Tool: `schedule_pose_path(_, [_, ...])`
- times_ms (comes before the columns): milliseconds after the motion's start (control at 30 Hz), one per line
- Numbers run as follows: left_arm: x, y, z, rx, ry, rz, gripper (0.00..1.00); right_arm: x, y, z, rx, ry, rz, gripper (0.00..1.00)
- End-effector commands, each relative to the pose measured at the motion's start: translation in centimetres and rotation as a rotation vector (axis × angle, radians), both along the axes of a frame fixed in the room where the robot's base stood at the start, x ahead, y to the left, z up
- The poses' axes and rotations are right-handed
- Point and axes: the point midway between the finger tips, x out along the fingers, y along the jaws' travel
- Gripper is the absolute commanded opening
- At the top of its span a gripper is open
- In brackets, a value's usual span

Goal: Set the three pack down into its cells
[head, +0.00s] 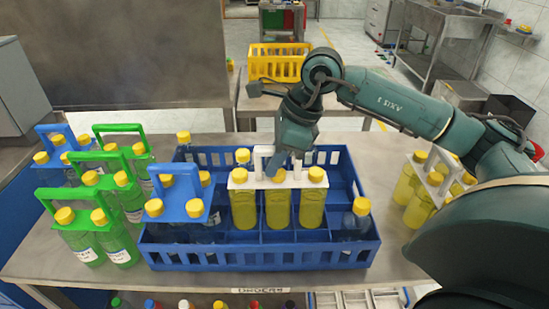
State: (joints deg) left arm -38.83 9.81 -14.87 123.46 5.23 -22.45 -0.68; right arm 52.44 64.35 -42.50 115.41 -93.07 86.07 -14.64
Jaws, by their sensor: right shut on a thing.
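The three pack (278,208) has yellow-green bottles with yellow caps under a white carrier with an upright handle. It is upright over the middle cells of the blue crate (262,257). My right gripper (277,168) is shut on the white carrier's handle from above. The bottles' lower ends show near the cell dividers; I cannot tell whether they touch the crate floor. My left gripper is not in view.
A blue-carrier pack (181,209) stands in the crate's left cells, and a clear bottle (356,219) in its front right. Green-carrier packs (87,226) stand left of the crate. Another white-carrier pack (427,187) stands right. A yellow crate (278,64) is behind.

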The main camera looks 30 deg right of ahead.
Motion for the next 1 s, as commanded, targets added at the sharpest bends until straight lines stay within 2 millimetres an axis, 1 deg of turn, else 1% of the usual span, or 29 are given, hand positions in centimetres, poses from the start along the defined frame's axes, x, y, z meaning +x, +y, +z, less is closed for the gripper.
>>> schedule_pose_path(100, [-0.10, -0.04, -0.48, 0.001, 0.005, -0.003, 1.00, 0.07, 0.02, -0.12, 0.003, -0.005, 0.000, 0.00])
schedule_pose_path(433, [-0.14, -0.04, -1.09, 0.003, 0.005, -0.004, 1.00, 0.07, 0.02, -0.69, 0.003, -0.005, 0.000, 0.00])
schedule_pose_path(467, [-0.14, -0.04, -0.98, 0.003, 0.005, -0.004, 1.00, 0.08, 0.02, -0.57, 0.002, -0.006, -0.001, 0.19])
schedule_pose_path(700, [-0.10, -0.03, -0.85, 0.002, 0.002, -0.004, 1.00, 0.04, 0.02, -0.67, 0.001, -0.003, 0.000, 0.38])
schedule_pose_path(767, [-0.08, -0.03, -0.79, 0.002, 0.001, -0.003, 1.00, 0.02, 0.02, -0.69, 0.001, -0.002, 0.001, 0.42])
schedule_pose_path(1000, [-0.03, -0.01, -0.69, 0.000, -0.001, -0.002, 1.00, -0.06, 0.00, -0.93, -0.001, 0.004, 0.000, 0.42])
